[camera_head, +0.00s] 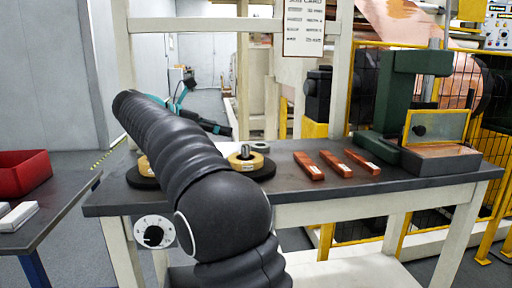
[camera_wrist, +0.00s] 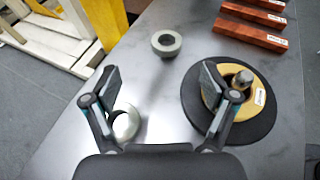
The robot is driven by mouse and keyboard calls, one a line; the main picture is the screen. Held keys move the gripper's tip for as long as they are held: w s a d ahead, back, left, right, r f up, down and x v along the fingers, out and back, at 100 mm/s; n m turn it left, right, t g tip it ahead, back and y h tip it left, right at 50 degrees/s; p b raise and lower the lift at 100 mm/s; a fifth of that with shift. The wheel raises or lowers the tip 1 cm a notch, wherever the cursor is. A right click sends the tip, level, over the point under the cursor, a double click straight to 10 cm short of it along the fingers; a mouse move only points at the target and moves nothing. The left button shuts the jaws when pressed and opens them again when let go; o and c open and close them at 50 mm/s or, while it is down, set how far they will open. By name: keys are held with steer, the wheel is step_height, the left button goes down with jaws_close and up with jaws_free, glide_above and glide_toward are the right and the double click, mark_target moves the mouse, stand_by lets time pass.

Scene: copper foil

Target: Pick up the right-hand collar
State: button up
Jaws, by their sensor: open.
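A grey ring-shaped collar (camera_wrist: 166,43) lies flat on the dark table, ahead of and between my gripper's fingers in the wrist view. In the head view the grey collar (camera_head: 260,147) sits at the far edge, behind the right black disc. A second silvery round piece (camera_wrist: 126,124) lies by the left finger and is partly hidden; I cannot tell if it is the other collar. My gripper (camera_wrist: 160,86) is open, with nothing between its fingertips, above the table. In the head view my arm hides it.
A gold ring (camera_wrist: 211,92) around a metal post sits on a black disc (camera_wrist: 263,134), under the right finger. A similar disc (camera_head: 144,183) is partly behind my arm. Several copper-coloured bars (camera_head: 309,166) and a green press (camera_head: 402,90) stand to the right.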

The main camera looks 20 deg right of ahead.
steer(key=shift+a+f+m+g, duration=0.15)
steer(key=shift+f+m+g, duration=0.15)
steer(key=shift+f, duration=0.15)
steer(key=shift+d+f, duration=0.2)
steer(key=shift+f, duration=0.05)
glide_toward(257, 144)
steer(key=d, duration=0.3)
steer(key=shift+s+d+f, duration=0.35)
steer(key=shift+d, duration=0.05)
steer(key=shift+s+f+x, duration=0.1)
steer(key=shift+s+x, duration=0.05)
steer(key=shift+x, duration=1.15)
steer(key=shift+s+f+x, duration=0.15)
steer(key=shift+x, duration=1.2)
steer(key=shift+a+r, duration=0.1)
steer(key=c, duration=1.4)
